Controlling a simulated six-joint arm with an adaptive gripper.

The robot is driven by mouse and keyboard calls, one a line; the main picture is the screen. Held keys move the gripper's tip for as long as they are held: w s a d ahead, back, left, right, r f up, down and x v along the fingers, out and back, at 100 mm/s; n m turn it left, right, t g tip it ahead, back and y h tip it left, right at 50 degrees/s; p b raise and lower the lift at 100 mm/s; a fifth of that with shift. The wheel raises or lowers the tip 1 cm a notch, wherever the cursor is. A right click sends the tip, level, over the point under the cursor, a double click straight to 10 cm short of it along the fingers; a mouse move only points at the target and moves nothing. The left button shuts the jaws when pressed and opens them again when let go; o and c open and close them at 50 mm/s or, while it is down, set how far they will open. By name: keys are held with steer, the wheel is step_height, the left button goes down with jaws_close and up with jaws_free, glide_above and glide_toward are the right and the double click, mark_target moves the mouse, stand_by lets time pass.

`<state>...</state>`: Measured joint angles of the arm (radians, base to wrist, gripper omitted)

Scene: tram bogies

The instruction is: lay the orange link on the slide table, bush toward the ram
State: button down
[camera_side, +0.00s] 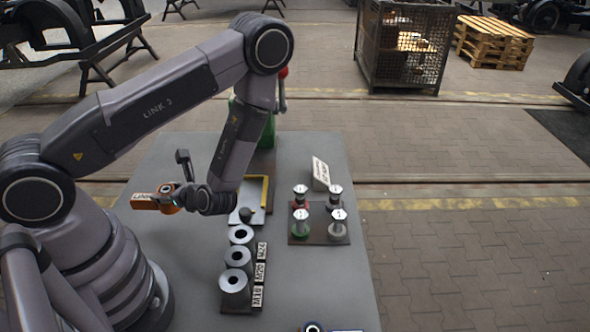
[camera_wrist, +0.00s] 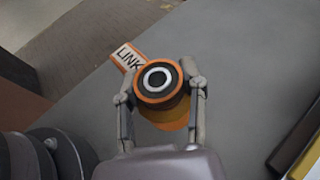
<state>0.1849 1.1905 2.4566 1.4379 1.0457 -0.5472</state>
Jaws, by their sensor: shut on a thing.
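The orange link (camera_side: 146,202) is in my gripper (camera_side: 181,196), held left of the slide table and apart from it. The link's LINK label (camera_wrist: 128,56) points up and left there. The slide table (camera_side: 246,213) looks like a grey plate with a yellow edge strip, partly hidden behind my wrist. A green upright (camera_side: 267,133), perhaps the ram's press, stands behind it, mostly hidden by my arm.
Several labelled grey bushes (camera_side: 237,258) stand in a row at the front. A dark tray (camera_side: 319,231) holds several silver-topped pieces to the right, with a white sign (camera_side: 320,172) behind. The bench top (camera_side: 190,245) is clear at left front.

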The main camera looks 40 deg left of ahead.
steer(key=r, duration=0.1)
steer(key=w+r, duration=0.1)
steer(key=r, duration=0.1)
steer(key=shift+w+d+r+t, duration=0.1)
steer(key=shift+d+t, duration=0.1)
steer(key=shift+t, duration=0.1)
steer(key=w+d+r+m+t+h, duration=0.2)
steer(key=w+d+r+m+t, duration=0.1)
steer(key=w, duration=0.4)
steer(key=w+d+r+m+t+h, duration=0.2)
steer(key=w+d+r+m+t, duration=0.2)
steer(key=w+d+m+t, duration=0.1)
steer(key=w+d+r+m+t+h, duration=0.2)
steer(key=w+d+m+t, duration=0.3)
steer(key=w, duration=0.4)
steer(key=shift+r+m+t+h, duration=0.4)
steer(key=shift+r+m+t, duration=0.1)
steer(key=shift+r+m, duration=0.35)
steer(key=shift+w, duration=0.1)
